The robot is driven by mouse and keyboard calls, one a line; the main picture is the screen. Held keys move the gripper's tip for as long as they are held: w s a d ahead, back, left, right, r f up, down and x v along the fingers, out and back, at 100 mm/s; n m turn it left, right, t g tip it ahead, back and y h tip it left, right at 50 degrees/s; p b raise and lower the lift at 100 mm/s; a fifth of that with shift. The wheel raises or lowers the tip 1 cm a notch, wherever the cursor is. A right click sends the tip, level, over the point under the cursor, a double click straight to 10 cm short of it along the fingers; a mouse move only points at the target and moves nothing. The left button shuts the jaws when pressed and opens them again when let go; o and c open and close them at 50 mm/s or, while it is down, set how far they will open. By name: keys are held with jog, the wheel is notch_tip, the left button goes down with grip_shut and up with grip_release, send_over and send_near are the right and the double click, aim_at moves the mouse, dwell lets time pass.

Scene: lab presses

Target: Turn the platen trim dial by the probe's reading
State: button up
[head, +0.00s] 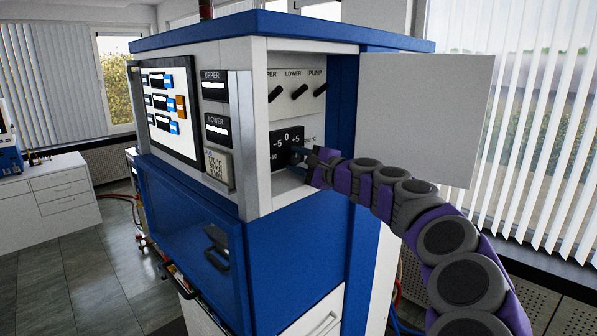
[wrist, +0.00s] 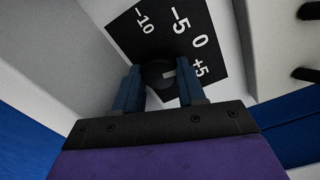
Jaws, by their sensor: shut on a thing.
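The platen trim dial is a dark round knob (wrist: 160,73) on a black scale plate (wrist: 128,32), marked -10, -5, 0 and +5 in the wrist view. A light pointer mark on the knob points toward the +5 side. My gripper (wrist: 158,80) is shut on the knob, one blue finger on each side. In the head view the scale plate (head: 281,143) sits in an open recess of the blue and white press, and my gripper (head: 300,152) reaches in from the right and hides the knob. No probe can be made out.
Three black toggles (head: 298,92) sit above the scale. An open white door panel (head: 425,115) stands right of the recess, above my arm. A screen (head: 166,108), UPPER and LOWER displays (head: 217,128) and a small grey readout unit (head: 218,167) are on the press front.

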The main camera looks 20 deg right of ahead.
jog(key=shift+f+n+b, duration=0.25)
jog(key=shift+n+b, duration=0.45)
jog(key=shift+n, duration=0.1)
jog(key=o, duration=1.1)
jog(key=shift+w+r, duration=0.1)
jog(key=shift+c, duration=0.2)
jog(key=v, duration=1.7)
jog(key=shift+d, duration=0.2)
